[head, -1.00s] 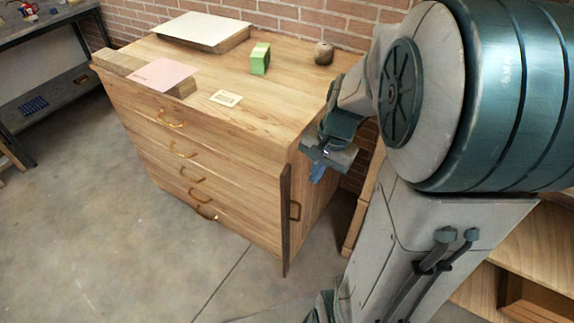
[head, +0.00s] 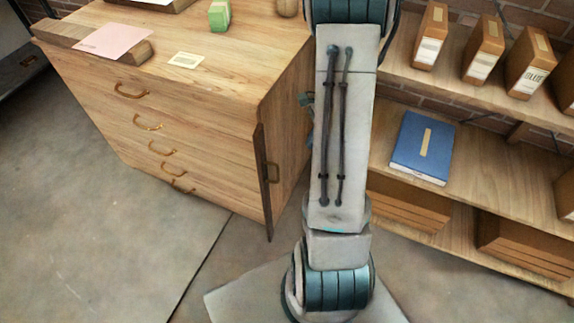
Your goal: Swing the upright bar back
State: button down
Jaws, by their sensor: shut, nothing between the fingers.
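The upright bar (head: 264,185) is a thin dark wooden strip. It stands vertically at the front right corner of the wooden drawer cabinet (head: 225,155), along the right end of the drawer fronts.
Several drawers with brass handles (head: 148,124) face the open floor (head: 90,220). A pink sheet (head: 113,41), a small card (head: 186,60) and a green block (head: 219,15) lie on top. Shelves with boxes and a blue binder (head: 424,147) stand close on the right.

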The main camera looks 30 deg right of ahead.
jog(key=shift+a, duration=0.1)
jog(key=w+a+f+b, duration=0.1)
jog(key=a+f, duration=0.6)
jog(key=f, duration=0.2)
jog(key=shift+a+f, duration=0.15)
jog(key=shift+a, duration=0.2)
jog(key=shift+w, duration=0.1)
